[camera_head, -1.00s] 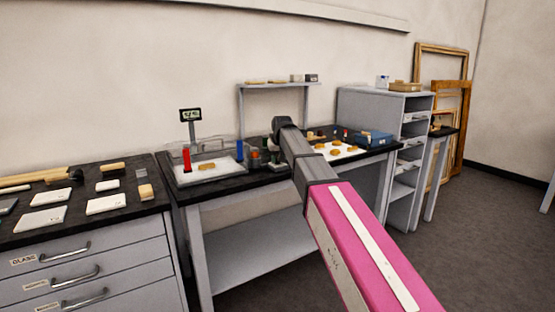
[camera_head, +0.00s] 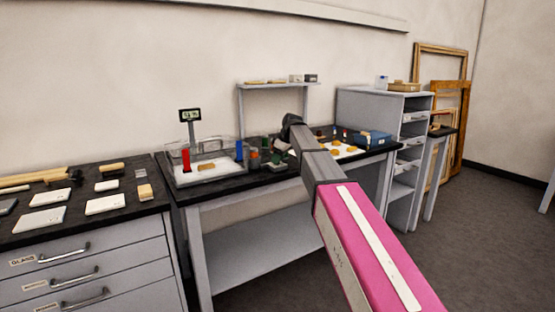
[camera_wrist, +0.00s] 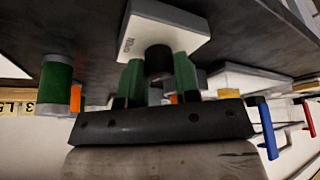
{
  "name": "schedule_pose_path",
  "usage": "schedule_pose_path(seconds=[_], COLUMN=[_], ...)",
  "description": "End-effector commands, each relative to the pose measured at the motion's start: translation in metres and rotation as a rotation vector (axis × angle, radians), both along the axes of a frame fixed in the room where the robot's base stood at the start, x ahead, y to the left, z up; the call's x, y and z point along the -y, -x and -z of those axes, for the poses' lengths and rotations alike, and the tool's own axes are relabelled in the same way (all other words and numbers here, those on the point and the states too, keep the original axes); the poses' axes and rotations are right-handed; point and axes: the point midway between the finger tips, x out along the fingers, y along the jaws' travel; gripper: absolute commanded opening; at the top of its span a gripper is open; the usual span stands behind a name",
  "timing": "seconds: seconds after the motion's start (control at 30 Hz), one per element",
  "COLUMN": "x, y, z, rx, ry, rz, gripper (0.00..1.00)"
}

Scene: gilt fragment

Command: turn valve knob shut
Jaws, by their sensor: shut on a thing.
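The valve knob (camera_wrist: 159,61) is a short black cylinder on a pale grey block (camera_wrist: 165,28) with small dark lettering, at top centre in the wrist view. My gripper (camera_wrist: 158,76) has one green fingertip on each side of the knob, shut on it. The knob's lower part is hidden between the fingers. In the head view my gripper (camera_head: 283,150) is at the middle bench, largely hidden by my own arm. I cannot make out the knob there.
The dark bench top (camera_head: 228,184) holds a clear-walled tray (camera_head: 205,178) at left and a blue box (camera_head: 374,138) at right. A small display (camera_head: 190,115) stands behind the tray. In the wrist view a green cylinder (camera_wrist: 57,84) stands left; blue (camera_wrist: 265,125) and red (camera_wrist: 308,118) handles are right.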

Motion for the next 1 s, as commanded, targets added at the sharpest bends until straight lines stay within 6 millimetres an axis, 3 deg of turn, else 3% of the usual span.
schedule_pose_path(seconds=[0.37, 0.93, 0.97, 1.0], x=[0.0004, 0.0005, 0.0005, 0.0005], y=[-0.0008, -0.0004, -0.0004, -0.0004], z=[0.0001, 0.0002, 0.0002, 0.0002], rx=[-0.001, 0.0, 0.0, -0.001], ry=[0.001, 0.001, 0.001, 0.001], rz=[-0.164, -0.191, -0.191, -0.19], gripper=[0.06, 0.06, 0.39, 0.52])
